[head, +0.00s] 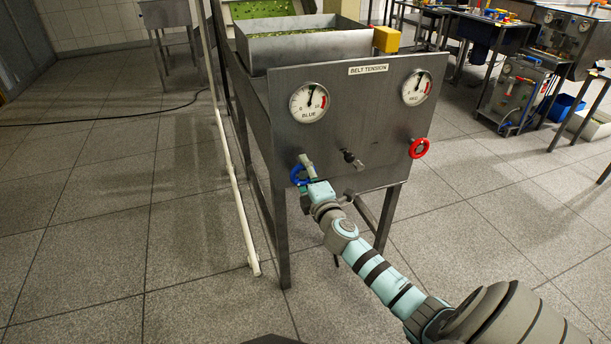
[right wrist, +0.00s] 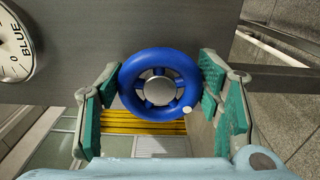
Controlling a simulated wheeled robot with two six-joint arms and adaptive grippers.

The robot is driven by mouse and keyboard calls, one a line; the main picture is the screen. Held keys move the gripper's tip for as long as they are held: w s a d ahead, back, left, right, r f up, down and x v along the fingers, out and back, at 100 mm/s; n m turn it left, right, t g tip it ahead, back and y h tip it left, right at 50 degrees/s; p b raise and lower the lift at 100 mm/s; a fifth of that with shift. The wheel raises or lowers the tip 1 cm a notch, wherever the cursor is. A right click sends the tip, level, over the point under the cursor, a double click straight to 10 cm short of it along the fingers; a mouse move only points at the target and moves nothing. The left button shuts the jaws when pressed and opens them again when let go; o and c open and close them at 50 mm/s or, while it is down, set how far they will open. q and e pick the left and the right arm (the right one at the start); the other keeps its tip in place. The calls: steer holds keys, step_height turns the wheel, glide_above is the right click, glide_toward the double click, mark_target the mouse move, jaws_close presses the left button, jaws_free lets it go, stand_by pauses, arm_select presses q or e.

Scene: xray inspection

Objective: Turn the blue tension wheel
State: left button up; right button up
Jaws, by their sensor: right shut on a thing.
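The blue tension wheel (head: 297,173) sits low on the left of the grey belt tension panel (head: 345,135). In the right wrist view the wheel (right wrist: 158,91) faces me, with a grey hub and a white dot at the lower right of its rim. My right gripper (head: 307,180) is at the wheel. My left gripper is out of view.
A red wheel (head: 419,148) and a red gauge (head: 416,87) are on the panel's right side. A dark knob (head: 351,158) sticks out between the wheels. A white pipe (head: 237,190) runs down left of the machine. The floor at left is clear.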

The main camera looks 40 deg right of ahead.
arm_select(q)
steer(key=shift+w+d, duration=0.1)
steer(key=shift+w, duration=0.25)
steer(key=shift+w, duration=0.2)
arm_select(e)
steer(key=o, duration=1.2)
steer(key=shift+c, duration=0.2)
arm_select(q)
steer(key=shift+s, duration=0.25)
arm_select(e)
steer(key=v, duration=1.2)
